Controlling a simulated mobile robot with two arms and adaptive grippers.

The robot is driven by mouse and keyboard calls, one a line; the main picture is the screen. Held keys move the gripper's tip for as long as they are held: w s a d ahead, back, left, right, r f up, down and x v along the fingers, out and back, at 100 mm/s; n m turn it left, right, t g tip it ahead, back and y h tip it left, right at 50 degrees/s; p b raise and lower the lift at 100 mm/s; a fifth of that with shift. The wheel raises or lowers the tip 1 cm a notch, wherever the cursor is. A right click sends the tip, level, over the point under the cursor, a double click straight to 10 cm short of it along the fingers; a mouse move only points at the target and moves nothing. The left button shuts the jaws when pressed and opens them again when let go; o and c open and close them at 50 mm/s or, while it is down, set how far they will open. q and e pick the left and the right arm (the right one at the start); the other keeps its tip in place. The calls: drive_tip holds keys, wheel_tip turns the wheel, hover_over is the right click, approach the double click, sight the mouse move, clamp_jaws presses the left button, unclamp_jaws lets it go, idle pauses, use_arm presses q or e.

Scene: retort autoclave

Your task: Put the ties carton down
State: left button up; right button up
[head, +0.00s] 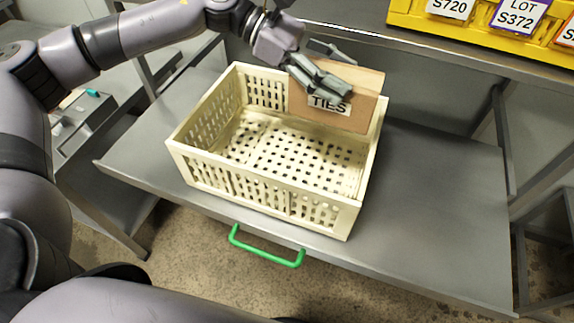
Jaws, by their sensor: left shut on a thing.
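The ties carton (345,117) is a brown cardboard box with a white label reading TIES. It is at the back right of a cream perforated crate (262,190), partly within the crate's outline. My left gripper (325,84) is shut on the carton's upper part, its fingers covering some of the top and label. I cannot tell whether the carton's bottom touches the crate floor. The rest of the crate floor looks empty. My right gripper does not show.
The crate stands on a grey metal shelf (440,210) with a green handle (266,250) at its front. Bare shelf lies to the right of the crate. Yellow bins (480,30) with lot labels sit on a higher shelf at the upper right.

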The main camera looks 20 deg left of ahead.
use_arm(q)
drive_tip(key=f+p, duration=0.1)
drive_tip(key=f, duration=0.5)
drive_tip(key=f+p, duration=0.1)
drive_tip(key=f, duration=0.6)
drive_tip(key=f+p, duration=0.2)
drive_tip(key=f, duration=0.4)
drive_tip(key=shift+a+f, duration=0.25)
drive_tip(key=shift+a, duration=0.15)
drive_tip(key=shift+w+f, duration=0.1)
drive_tip(key=shift+f, duration=0.15)
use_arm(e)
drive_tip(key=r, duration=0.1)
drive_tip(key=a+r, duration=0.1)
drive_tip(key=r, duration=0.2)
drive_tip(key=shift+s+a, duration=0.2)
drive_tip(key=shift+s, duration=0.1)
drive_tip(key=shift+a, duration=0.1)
use_arm(q)
drive_tip(key=shift+f, duration=0.15)
drive_tip(key=o, duration=1.5)
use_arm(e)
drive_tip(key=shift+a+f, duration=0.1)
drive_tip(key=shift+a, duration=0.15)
